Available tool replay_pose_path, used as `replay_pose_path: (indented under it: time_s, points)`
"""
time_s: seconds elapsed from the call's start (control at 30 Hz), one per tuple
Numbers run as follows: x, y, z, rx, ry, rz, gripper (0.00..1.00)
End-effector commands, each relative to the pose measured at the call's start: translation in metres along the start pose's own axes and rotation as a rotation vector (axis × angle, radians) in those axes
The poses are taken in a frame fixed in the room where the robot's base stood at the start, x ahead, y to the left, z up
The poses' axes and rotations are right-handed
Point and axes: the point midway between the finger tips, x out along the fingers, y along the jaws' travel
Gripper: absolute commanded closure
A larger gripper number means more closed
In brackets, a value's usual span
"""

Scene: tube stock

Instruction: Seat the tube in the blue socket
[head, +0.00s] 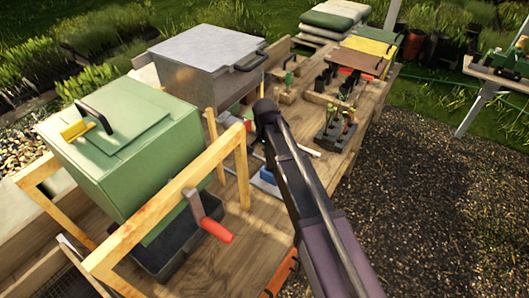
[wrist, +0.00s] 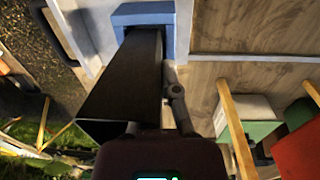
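The tube (wrist: 128,85) is dark and square in section, with its open near end toward the lower left in the wrist view. Its far end lies within the blue socket (wrist: 183,22), a square frame; I cannot tell how deep it sits. The socket shows in the head view as a small blue patch (head: 268,177) below my gripper (head: 258,147). In the wrist view one finger of my gripper (wrist: 174,88) lies against the tube's right side; the other is hidden behind the tube. My gripper looks shut on the tube, which is largely hidden in the head view.
A green lidded box (head: 120,150) in a wooden frame (head: 150,222) with a red-handled crank (head: 215,228) stands left of my arm. A grey metal box (head: 205,60) stands behind. Potted seedlings (head: 337,125) and trays occupy the far right of the bench (head: 262,240).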

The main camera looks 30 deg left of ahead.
Motion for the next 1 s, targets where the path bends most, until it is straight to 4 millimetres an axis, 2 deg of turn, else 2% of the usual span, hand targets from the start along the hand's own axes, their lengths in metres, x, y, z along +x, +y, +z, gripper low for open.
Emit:
replay_pose_path:
  time_s: [0.57,1.0]
  points:
    - [0.0003,-0.0004,0.0015,-0.001,0.000,0.000,1.00]
    - [0.0090,-0.0011,0.0017,-0.001,0.000,0.000,1.00]
